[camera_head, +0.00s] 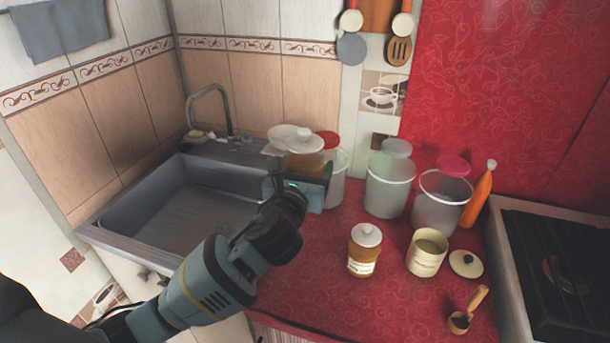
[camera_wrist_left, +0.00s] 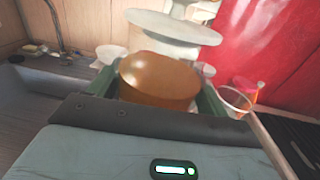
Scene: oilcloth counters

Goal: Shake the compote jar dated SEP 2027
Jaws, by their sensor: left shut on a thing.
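My left gripper (camera_head: 299,178) is shut on an amber jar (camera_head: 305,162) with a white lid, held up at the sink's right edge. In the left wrist view this amber jar (camera_wrist_left: 160,82) stands between the green fingers, its white lid (camera_wrist_left: 172,27) above; the picture is blurred and no label shows on it. A second amber jar (camera_head: 364,252) with a white lid and a pale label stands upright on the red counter to the right. Its label is too small to read, so I cannot tell which jar is dated SEP 2027. My right gripper is not in view.
Behind the held jar stand pale containers, one red-lidded (camera_head: 336,180). Further right are two clear canisters (camera_head: 389,190) (camera_head: 440,205), an orange bottle (camera_head: 480,195), a cream pot (camera_head: 426,255), its lid (camera_head: 466,263) and a wooden scoop (camera_head: 467,312). The sink (camera_head: 175,215) is left, the stove (camera_head: 560,270) right.

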